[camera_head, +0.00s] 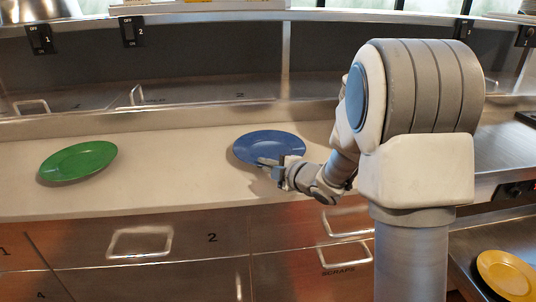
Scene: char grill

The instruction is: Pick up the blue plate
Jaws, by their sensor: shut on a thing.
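The blue plate (270,143) is near the middle of the picture, above the pale counter (190,183). It looks about level, with its left side dipping slightly. My gripper (271,164) is at the plate's near right edge and is shut on its rim. The fingertips are small in the picture, and part of the rim is hidden behind them. I cannot tell whether the plate touches the counter or hangs just above it. My arm reaches in from the right.
A green plate (77,161) lies to the left on the counter. A yellow plate (507,275) is at the lower right on a lower surface. Steel drawers (190,240) with handles run below the counter's front edge. The counter between the green and blue plates is clear.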

